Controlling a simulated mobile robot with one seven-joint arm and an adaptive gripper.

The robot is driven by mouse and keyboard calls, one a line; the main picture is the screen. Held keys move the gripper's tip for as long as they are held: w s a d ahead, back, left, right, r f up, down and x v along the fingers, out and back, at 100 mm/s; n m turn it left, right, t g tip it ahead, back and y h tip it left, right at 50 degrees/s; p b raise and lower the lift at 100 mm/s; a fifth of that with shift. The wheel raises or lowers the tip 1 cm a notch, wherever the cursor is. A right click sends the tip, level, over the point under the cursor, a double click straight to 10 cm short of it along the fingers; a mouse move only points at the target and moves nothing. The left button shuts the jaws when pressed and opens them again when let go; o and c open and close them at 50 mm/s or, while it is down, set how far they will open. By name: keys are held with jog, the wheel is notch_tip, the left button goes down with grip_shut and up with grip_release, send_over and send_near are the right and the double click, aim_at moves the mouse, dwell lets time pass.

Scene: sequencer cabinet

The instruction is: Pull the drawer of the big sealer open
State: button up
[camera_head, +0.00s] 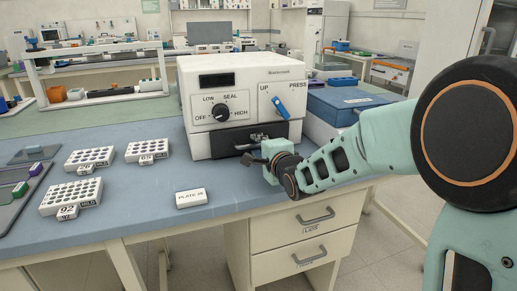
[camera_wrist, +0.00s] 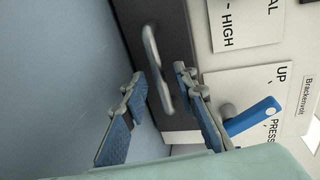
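The big sealer (camera_head: 205,69) is a white box on the bench, with a black dial and a blue lever (camera_head: 281,108) on its front. Its dark drawer (camera_head: 222,142) is low on the front and looks closed. The drawer's metal handle (camera_wrist: 151,52) shows in the wrist view, ahead of my fingertips and roughly between their lines. My gripper (camera_wrist: 158,90) is open and empty, its two blue-padded fingers apart. In the head view my gripper (camera_head: 257,157) is just in front of the drawer, partly hidden by my wrist. I cannot tell whether a finger touches the handle.
A blue box (camera_head: 345,102) stands right of the sealer. Bench drawers (camera_head: 301,230) are below. The bench just in front of the sealer is clear.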

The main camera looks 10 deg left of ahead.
jog(key=shift+w, duration=0.1)
jog(key=shift+c, duration=0.5)
grip_shut()
